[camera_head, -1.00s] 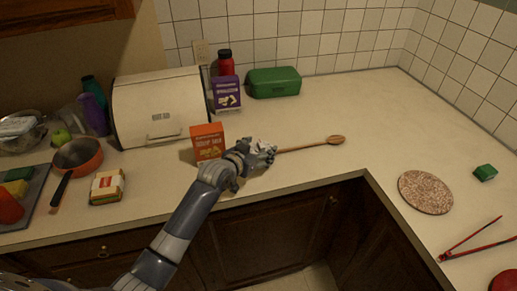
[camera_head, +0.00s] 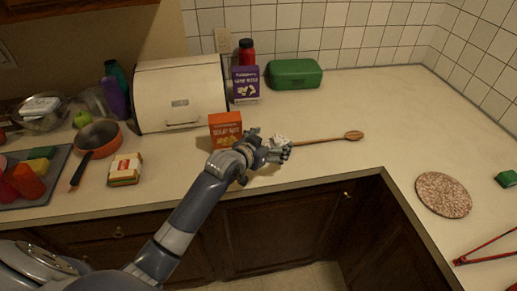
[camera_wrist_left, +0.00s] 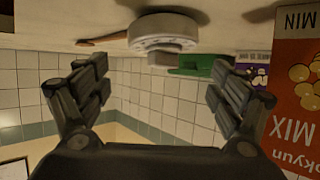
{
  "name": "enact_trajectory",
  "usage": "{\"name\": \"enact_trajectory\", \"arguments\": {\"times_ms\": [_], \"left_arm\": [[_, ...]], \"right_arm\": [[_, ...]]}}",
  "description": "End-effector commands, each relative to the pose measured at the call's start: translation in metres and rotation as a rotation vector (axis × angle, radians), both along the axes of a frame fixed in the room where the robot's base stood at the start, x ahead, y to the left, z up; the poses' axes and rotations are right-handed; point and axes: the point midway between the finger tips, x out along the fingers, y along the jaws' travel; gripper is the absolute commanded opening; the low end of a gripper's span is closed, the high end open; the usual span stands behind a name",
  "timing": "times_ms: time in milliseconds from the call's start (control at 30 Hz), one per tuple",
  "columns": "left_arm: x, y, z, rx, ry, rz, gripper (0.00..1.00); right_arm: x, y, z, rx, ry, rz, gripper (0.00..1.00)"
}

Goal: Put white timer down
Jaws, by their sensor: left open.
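The white timer (camera_head: 280,140) sits on the counter just beyond my left gripper (camera_head: 274,153), partly hidden by its fingers in the head view. In the left wrist view, which is upside down, the round white timer (camera_wrist_left: 163,33) rests on the counter surface. My left gripper (camera_wrist_left: 160,88) is open there, its fingers spread wide with nothing held between them. The timer looks apart from both fingers. My right gripper is not in view.
An orange mix box (camera_head: 225,130) stands close left of my left gripper. A wooden spoon (camera_head: 330,138) lies to the right of the timer. A purple box (camera_head: 245,84) and a green case (camera_head: 294,74) stand behind.

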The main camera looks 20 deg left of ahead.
Motion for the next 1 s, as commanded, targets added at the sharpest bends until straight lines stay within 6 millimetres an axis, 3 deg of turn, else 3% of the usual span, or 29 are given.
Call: {"name": "enact_trajectory", "arguments": {"times_ms": [300,500,1000], "left_arm": [[-0.052,0.011,0.021,0.002,-0.001,0.0,0.87],[-0.073,0.015,0.031,0.001,-0.001,0.001,0.87],[-0.081,0.016,0.034,0.0,0.0,0.0,0.87]], "right_arm": [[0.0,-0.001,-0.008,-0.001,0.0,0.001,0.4],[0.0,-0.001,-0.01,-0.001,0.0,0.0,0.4],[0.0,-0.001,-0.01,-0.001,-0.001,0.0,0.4]]}}
